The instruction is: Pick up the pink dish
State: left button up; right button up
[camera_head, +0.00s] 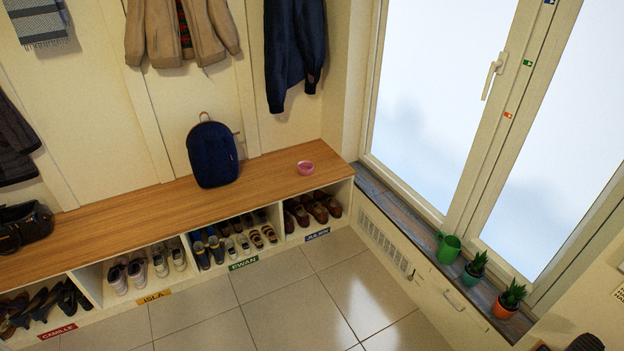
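The pink dish (306,168) is a small round bowl. It sits upright on the wooden bench top (262,172), towards the bench's right end. It stands to the right of a dark blue backpack (212,154), apart from it. Nothing covers the dish. Neither of my grippers shows in the head view.
Shoe cubbies with name labels run under the bench. A black bag (24,226) lies at its left end, and coats hang above. A green watering can (449,248) and two potted plants (475,268) (509,299) stand on the window sill. The tiled floor (290,290) is clear.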

aim_at(306, 168)
jog(key=i+j, duration=0.25)
jog(key=i, duration=0.15)
jog(key=i+j, duration=0.25)
jog(key=i, duration=0.15)
